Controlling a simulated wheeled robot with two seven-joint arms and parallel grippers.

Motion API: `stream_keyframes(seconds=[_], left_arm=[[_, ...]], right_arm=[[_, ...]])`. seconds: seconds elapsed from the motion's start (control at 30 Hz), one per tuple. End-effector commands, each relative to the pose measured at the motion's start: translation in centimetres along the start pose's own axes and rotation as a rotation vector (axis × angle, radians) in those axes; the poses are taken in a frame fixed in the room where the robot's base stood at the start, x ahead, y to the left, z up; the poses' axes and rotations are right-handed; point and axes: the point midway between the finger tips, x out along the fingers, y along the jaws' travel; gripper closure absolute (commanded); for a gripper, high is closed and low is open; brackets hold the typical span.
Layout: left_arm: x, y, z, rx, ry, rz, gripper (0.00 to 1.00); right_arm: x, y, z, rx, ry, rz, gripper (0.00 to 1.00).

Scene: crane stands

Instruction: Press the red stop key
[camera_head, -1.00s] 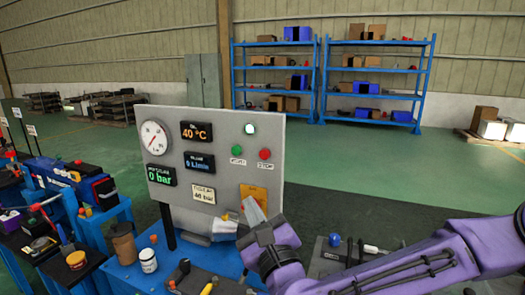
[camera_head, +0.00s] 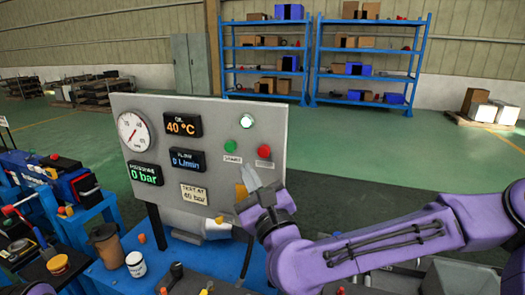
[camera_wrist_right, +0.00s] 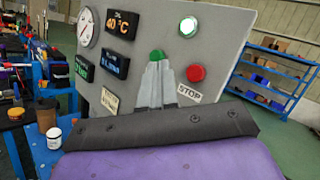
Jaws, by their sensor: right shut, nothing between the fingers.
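The red stop key (camera_head: 264,152) is a round red button on the grey control panel (camera_head: 220,120), above a white label. It also shows in the right wrist view (camera_wrist_right: 196,73) with the label reading STOP (camera_wrist_right: 189,93). The green key (camera_head: 231,147) sits to its left. My right gripper (camera_head: 250,170) is shut and empty, its fingertips in front of the panel, below and between the two keys. In the right wrist view the fingertips (camera_wrist_right: 157,58) overlap the green key and lie left of the red one. I cannot tell whether they touch the panel. My left gripper is out of view.
A dial gauge (camera_head: 132,131) and lit displays fill the panel's left side. A brown cup (camera_head: 106,243), a white jar (camera_head: 138,264) and tools stand on the blue bench below. Blue shelves (camera_head: 368,70) stand far behind across open green floor.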

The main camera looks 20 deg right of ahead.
Motion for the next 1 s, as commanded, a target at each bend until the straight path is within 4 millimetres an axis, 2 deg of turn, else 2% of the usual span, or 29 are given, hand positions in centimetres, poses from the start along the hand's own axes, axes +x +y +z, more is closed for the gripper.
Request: stream_keyframes(seconds=[0.23, 0.4, 1.0], left_arm=[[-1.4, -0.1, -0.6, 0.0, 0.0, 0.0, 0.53], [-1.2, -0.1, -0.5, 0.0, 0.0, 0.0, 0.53], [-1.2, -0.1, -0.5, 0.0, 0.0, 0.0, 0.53]], right_arm=[[2.8, -2.0, -1.8, 0.0, 0.001, 0.001, 1.0], [4.0, -2.8, -2.9, 0.0, 0.0, 0.001, 1.0], [4.5, -3.2, -3.3, 0.0, -0.001, 0.003, 1.0]])
